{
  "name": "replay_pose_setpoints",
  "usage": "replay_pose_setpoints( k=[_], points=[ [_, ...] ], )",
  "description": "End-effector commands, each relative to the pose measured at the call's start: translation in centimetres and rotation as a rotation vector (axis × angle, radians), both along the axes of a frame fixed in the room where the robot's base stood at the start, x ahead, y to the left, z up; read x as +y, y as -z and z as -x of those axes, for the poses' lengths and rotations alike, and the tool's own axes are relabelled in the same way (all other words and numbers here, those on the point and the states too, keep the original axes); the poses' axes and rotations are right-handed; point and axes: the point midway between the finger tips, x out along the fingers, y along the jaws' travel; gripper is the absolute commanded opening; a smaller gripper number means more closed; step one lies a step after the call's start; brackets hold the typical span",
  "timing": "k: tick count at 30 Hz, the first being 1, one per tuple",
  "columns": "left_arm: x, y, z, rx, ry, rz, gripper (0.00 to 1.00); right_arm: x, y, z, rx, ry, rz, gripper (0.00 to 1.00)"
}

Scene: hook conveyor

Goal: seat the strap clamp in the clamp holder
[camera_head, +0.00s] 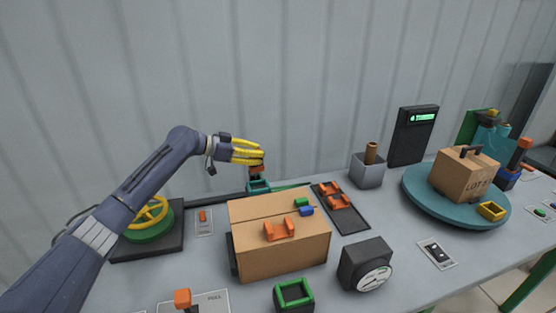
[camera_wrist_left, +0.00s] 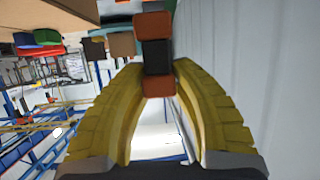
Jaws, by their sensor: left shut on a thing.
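My left gripper (camera_head: 256,155) has yellow fingers and reaches in from the left, behind the cardboard box. It is shut on an orange and black piece, which I take to be the strap clamp (camera_head: 257,170). In the left wrist view the strap clamp (camera_wrist_left: 156,55) sits between the yellow fingertips (camera_wrist_left: 157,75). A small teal block (camera_head: 258,186), which looks like the clamp holder, is directly below the clamp. Whether the two touch cannot be told. The box partly hides the area around the holder. My right gripper is not in view.
A green-yellow handwheel (camera_head: 150,232) is left.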

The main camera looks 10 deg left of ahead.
Motion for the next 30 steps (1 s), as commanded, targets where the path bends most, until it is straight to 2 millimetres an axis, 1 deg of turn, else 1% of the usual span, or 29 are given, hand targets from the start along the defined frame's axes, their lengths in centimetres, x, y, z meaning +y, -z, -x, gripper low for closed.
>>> replay_pose_setpoints(
  k=[1,2,7,11,21,30],
  points=[
    [0.5,0.2,-0.2,0.001,0.012,0.001,0.00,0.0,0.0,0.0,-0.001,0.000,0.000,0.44],
    [0.5,0.3,-0.2,0.002,0.023,0.000,0.00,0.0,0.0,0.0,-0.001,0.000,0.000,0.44],
    [0.3,0.2,0.0,-0.001,0.074,0.001,0.00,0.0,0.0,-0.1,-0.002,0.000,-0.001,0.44],
    [0.3,0.6,0.1,0.000,0.088,0.001,0.00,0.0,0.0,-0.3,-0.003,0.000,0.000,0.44],
    [0.3,3.1,0.1,0.000,0.091,-0.001,0.00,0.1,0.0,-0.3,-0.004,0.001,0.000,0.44],
    [0.3,4.7,0.1,0.000,0.091,-0.001,0.00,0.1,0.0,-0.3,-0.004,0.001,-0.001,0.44]
  ],
)
